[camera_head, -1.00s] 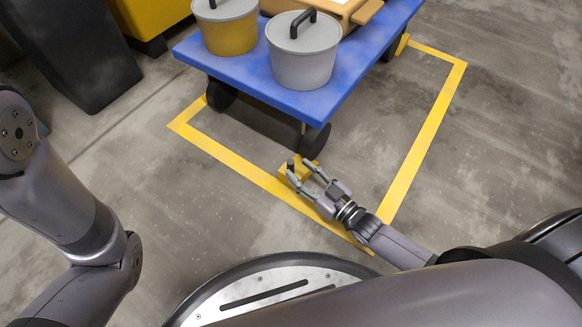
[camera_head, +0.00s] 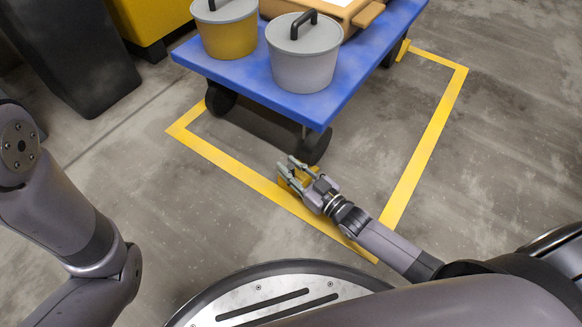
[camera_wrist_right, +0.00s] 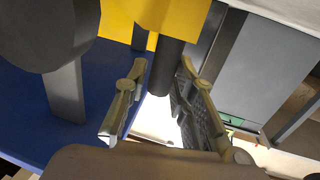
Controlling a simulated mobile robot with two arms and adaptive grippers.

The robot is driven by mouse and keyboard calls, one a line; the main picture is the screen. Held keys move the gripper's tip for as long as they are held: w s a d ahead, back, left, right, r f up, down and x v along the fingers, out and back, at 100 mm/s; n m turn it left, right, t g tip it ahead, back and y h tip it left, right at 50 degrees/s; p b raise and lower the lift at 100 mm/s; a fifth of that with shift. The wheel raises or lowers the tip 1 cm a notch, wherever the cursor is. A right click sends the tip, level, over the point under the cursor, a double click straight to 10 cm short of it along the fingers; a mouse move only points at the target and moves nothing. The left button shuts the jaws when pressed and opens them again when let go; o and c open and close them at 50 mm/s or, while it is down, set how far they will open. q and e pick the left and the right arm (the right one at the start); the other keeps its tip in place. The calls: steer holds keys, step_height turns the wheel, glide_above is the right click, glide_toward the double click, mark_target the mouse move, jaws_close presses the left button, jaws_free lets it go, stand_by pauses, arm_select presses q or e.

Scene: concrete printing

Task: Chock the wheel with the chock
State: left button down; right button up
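The yellow chock (camera_head: 286,183) lies on the floor near the cart's front wheel (camera_head: 314,146), with a visible gap between them. Its short dark upright handle (camera_wrist_right: 166,66) shows clearly in the right wrist view, below the yellow chock body (camera_wrist_right: 178,14). My right gripper (camera_head: 288,164) is at the chock, with one finger on each side of the handle. In the right wrist view, the fingers (camera_wrist_right: 160,88) look apart, with a small gap at the left finger; contact on the right side is unclear. My left gripper is out of view.
The blue cart (camera_head: 330,98) carries a yellow lidded pot (camera_head: 228,38) and a grey lidded pot (camera_head: 303,66). Yellow floor tape (camera_head: 428,140) frames the cart. A dark bin (camera_head: 75,55) stands at upper left. The floor on the right is clear.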

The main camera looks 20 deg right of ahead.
jaws_close()
steer(key=shift+o, duration=2.3)
jaws_free()
steer(key=v, duration=1.2)
